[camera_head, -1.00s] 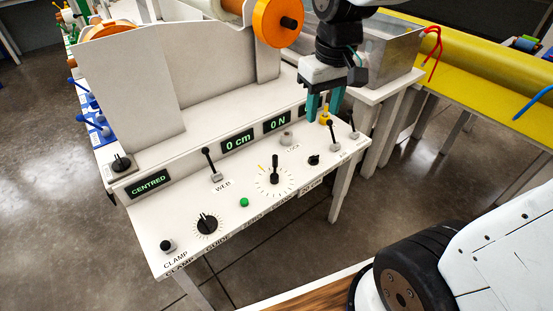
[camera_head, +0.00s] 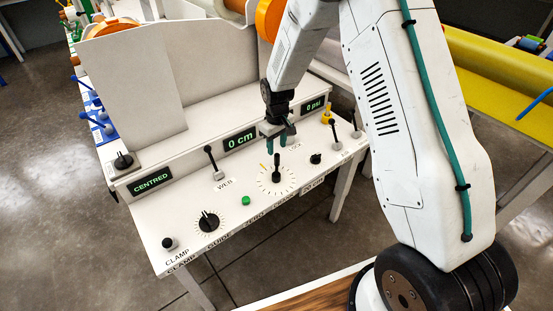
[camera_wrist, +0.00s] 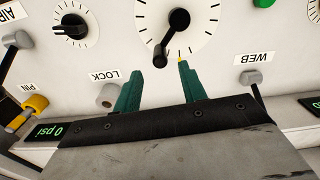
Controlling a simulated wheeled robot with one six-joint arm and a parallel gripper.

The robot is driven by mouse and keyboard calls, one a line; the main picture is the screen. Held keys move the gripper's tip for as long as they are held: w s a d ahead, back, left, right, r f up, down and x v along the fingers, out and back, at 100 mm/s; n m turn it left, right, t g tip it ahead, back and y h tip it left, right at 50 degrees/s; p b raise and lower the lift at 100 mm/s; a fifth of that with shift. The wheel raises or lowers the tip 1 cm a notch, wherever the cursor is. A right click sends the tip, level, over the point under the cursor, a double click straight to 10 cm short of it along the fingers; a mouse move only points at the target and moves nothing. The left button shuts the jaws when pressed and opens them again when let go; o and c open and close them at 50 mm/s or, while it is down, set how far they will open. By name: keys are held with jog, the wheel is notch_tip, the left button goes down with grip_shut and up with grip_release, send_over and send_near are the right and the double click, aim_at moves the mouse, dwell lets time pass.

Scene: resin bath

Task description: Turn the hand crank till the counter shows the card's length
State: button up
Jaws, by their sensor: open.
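The hand crank (camera_head: 276,173) is a black arm with a grip on a round white dial with tick marks. It also shows in the wrist view (camera_wrist: 171,43). The counter (camera_head: 239,139) reads 0 cm in green. The card (camera_head: 313,185) on the panel's front edge reads 20 cm. My gripper (camera_head: 277,148) has two teal fingers, open and empty, just behind the crank. In the wrist view my gripper (camera_wrist: 158,70) has its tips apart on either side of the crank's near end; I cannot tell how high they are above it.
Around the crank are the WEB lever (camera_head: 213,163), a green button (camera_head: 246,200), the GUIDE knob (camera_head: 208,221), the LOCK knob (camera_wrist: 108,96) and the yellow PIN (camera_head: 327,115). One display reads 0 psi (camera_head: 315,105), another CENTRED (camera_head: 151,184).

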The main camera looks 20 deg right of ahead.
aim_at(277, 154)
notch_tip(277, 154, down, 7)
dwell(0.3)
jog(key=c, duration=0.9)
